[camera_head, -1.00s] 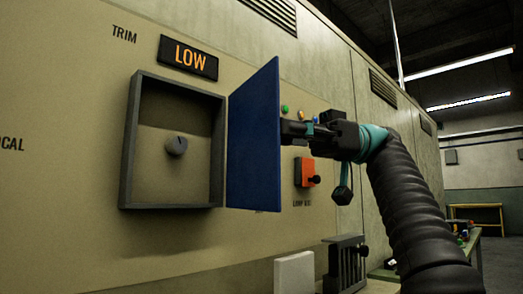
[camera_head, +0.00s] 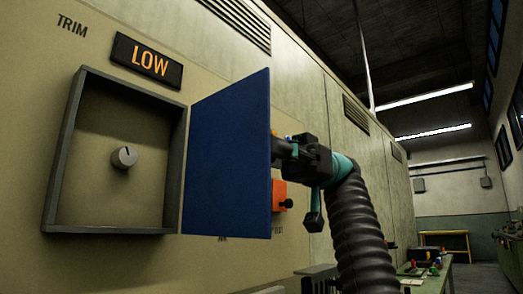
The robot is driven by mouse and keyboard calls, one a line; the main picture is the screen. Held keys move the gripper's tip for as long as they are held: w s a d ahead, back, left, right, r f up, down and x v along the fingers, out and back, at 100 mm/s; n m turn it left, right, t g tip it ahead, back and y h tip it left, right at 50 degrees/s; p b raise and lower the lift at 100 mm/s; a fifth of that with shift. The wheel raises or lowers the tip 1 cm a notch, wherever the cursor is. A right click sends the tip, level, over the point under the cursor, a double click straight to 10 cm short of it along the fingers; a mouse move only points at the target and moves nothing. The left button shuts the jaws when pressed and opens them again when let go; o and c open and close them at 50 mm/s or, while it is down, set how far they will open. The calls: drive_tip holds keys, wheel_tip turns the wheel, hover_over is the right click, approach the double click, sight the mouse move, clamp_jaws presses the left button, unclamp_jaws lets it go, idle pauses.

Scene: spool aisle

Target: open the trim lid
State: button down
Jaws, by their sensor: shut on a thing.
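The blue trim lid (camera_head: 228,158) stands swung open, hinged at the right side of a grey square frame (camera_head: 62,150) on the panel wall. Inside the frame a small grey knob (camera_head: 124,157) is uncovered. The TRIM label (camera_head: 72,26) and a display reading LOW (camera_head: 147,61) are above it. My gripper (camera_head: 281,149) is at the lid's free right edge, on the far side of it, and is shut on the lid. The fingertips are partly hidden behind the lid.
An orange switch box (camera_head: 279,193) is on the wall behind the lid, partly covered. A green bench (camera_head: 436,277) with small coloured items stands at the lower right. The aisle floor area is barely seen; open room lies to the right.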

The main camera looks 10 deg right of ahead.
drive_tip(key=shift+f, duration=0.2)
drive_tip(key=c, duration=1)
unclamp_jaws()
drive_tip(key=shift+w, duration=0.1)
drive_tip(key=shift+o, duration=0.4)
drive_tip(key=shift+r, duration=0.1)
drive_tip(key=shift+a+r, duration=0.1)
drive_tip(key=shift+a, duration=0.05)
